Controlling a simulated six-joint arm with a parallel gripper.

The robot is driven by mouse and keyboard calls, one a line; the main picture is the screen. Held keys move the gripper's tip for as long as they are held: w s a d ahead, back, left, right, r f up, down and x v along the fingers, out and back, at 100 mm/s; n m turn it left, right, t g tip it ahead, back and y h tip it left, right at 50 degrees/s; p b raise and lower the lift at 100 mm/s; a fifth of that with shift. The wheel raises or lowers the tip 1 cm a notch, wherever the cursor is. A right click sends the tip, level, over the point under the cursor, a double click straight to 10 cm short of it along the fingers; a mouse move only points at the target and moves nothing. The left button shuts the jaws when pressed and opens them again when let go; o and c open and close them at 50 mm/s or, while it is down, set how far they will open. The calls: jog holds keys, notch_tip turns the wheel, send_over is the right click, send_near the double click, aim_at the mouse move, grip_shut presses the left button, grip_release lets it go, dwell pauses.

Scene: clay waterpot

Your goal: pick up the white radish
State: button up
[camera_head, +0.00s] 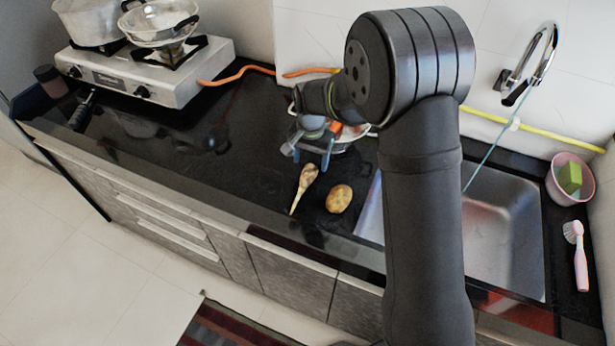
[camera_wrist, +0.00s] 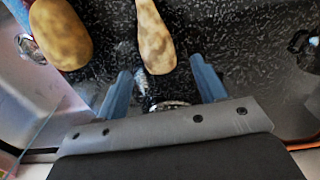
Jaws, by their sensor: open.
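The white radish (camera_head: 304,187) is pale and tapered with brownish patches. It lies on the black counter, its thick end toward my gripper and its thin tip toward the front edge. My gripper (camera_head: 307,156) is open and empty, just behind the thick end. In the wrist view, the radish (camera_wrist: 155,38) comes down between the two blue fingers of my gripper (camera_wrist: 161,68), its thick end near the fingertips. I cannot tell how high the fingers are above the counter. My wrist hides some counter behind.
A potato (camera_head: 339,199) lies close to the right of the radish; in the wrist view the potato (camera_wrist: 62,34) is on the left. A dish with colourful items (camera_head: 352,133) stands behind my gripper. The sink (camera_head: 505,225) is right, the gas stove (camera_head: 150,80) far left. Counter left of the radish is clear.

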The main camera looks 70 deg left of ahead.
aim_at(311, 166)
notch_tip(311, 166, down, 4)
jog(key=shift+w+f, duration=0.1)
jog(key=c, duration=1)
jog(key=shift+c, duration=0.2)
